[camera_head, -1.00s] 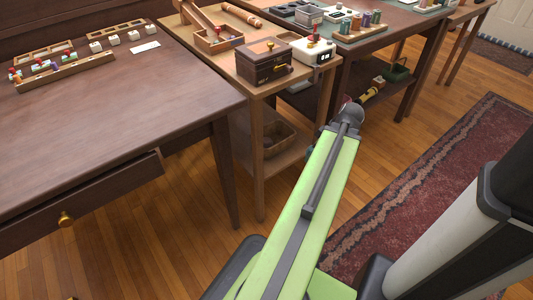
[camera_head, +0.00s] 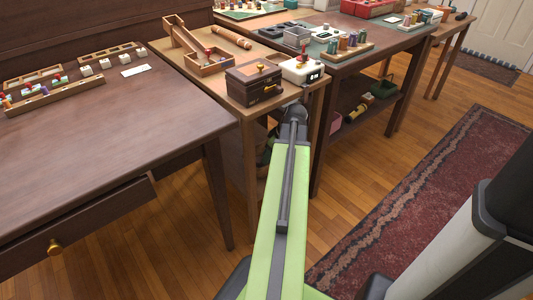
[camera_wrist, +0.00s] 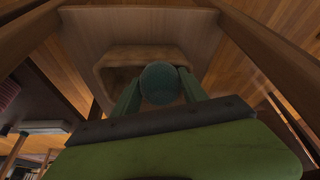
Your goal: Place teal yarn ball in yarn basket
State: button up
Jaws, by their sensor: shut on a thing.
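The teal yarn ball (camera_wrist: 160,82) is between the two fingers of my gripper (camera_wrist: 160,90) in the wrist view. The gripper is shut on it. The yarn basket (camera_wrist: 136,56), a light brown open box with rounded corners, shows behind the ball on a wooden shelf. The ball and fingers cover part of the basket's inside. The ball appears in front of the basket opening; I cannot tell the exact gap. In the head view my arm hides the gripper and the ball.
The shelf is under a small wooden table (camera_head: 190,68), whose legs flank the space. A dark wooden chest (camera_head: 254,83) and a white device (camera_head: 302,71) stand on top. A dark desk (camera_head: 110,115) is at left. A patterned rug (camera_head: 415,210) lies at right.

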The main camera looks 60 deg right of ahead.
jog(key=shift+w+d, duration=0.1)
jog(key=shift+w, duration=1)
jog(key=shift+b+x, duration=0.8)
jog(key=shift+x, duration=0.1)
jog(key=shift+s+f, duration=0.1)
jog(key=shift+s, duration=0.05)
jog(key=shift+f+b, duration=0.2)
jog(key=shift+b, duration=0.15)
jog(key=o, duration=1.4)
jog(key=shift+c, duration=0.2)
jog(key=shift+r, duration=0.15)
